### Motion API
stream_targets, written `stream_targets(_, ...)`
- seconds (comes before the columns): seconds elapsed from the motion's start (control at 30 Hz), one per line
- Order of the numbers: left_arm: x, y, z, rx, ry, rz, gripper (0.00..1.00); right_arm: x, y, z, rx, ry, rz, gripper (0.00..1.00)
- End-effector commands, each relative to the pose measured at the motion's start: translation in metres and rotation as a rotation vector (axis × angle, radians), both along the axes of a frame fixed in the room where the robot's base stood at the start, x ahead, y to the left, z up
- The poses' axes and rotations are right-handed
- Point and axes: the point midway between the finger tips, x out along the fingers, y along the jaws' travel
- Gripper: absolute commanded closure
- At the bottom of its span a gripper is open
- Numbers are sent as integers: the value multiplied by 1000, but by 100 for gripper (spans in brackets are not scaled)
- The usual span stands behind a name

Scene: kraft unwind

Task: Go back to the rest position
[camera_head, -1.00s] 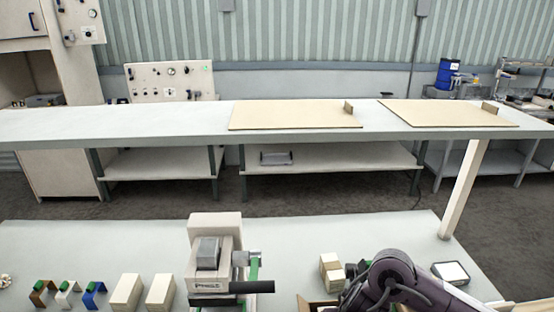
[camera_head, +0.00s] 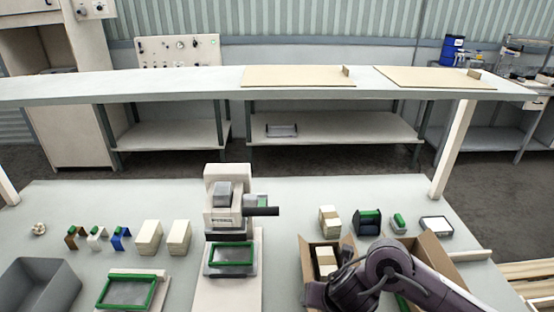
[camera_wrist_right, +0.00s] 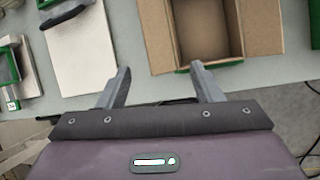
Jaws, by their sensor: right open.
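My right arm (camera_head: 385,275) comes in from the lower right of the head view, bent over the front of an open cardboard box (camera_head: 342,246). My right gripper (camera_wrist_right: 158,88) shows in the right wrist view with its two fingers apart and nothing between them. It hangs in front of the table edge, with the open cardboard box (camera_wrist_right: 205,35) beyond it to the upper right. In the head view the right fingers are hidden. My left gripper is in neither view.
A press-like machine (camera_head: 230,200) stands mid-table. Left of it are cream blocks (camera_head: 148,236), small coloured brackets (camera_head: 97,236), a green-framed tray (camera_head: 128,292) and a grey bin (camera_head: 38,288). A green-topped holder (camera_head: 367,222) and white-topped tray (camera_head: 436,226) lie right. A raised shelf (camera_head: 180,84) spans behind.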

Motion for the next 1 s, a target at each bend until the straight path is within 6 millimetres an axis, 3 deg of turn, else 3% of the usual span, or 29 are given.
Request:
stream_targets(0.27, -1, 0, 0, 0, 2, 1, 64, -16, 56, 12, 286, -13, -240, 40)
stream_targets(0.47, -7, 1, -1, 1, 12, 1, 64, -29, 81, 36, 610, 33, -649, 40)
stream_targets(0.57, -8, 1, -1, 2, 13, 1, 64, -35, 71, 46, 787, 88, -978, 40)
stream_targets(0.7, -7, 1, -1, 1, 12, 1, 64, -50, 30, 45, 953, 171, -1464, 40)
stream_targets(1.0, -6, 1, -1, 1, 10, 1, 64, -99, -47, 22, 1042, 252, -2180, 40)
